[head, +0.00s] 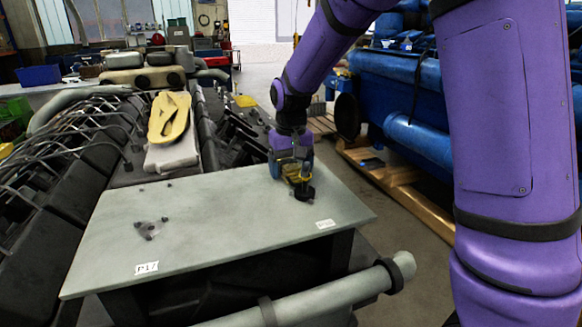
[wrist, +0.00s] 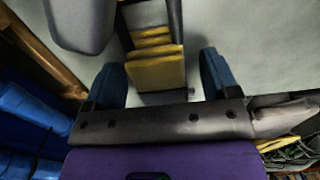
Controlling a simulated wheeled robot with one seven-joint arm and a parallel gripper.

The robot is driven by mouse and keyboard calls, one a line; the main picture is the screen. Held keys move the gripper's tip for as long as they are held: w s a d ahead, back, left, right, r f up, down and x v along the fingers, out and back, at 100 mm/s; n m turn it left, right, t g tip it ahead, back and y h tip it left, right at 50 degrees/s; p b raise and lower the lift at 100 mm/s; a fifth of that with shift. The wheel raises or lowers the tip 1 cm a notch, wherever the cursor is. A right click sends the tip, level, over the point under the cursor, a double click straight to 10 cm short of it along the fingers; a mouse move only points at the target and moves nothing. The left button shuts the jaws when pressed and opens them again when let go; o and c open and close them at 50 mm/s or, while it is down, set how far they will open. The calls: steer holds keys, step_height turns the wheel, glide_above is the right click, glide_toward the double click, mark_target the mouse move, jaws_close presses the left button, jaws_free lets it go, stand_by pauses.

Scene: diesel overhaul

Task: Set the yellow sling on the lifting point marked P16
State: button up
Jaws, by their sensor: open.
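My gripper (head: 291,172) is low over the right part of a grey-green plate (head: 210,215), its blue fingers apart. A yellow stepped piece (wrist: 157,70) with dark parts lies between the open fingers in the wrist view. In the head view the yellow piece (head: 298,180) shows beside a dark round fitting (head: 304,193). I cannot tell whether the fingers touch it. A looped yellow sling-like strap (head: 168,117) lies on a pale block at the back left. A white label (head: 326,224) by the plate's right front edge is too small to read.
A label reading P17 (head: 146,268) is at the plate's left front, with small dark bits (head: 150,229) behind it. Black engine parts and hoses (head: 80,135) lie left. A grey pipe (head: 330,297) crosses the front. A blue engine (head: 420,100) on a wooden pallet stands right.

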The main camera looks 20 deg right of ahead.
step_height(320, 180, up, 11)
stand_by(0.6)
steer(key=shift+f, duration=0.1)
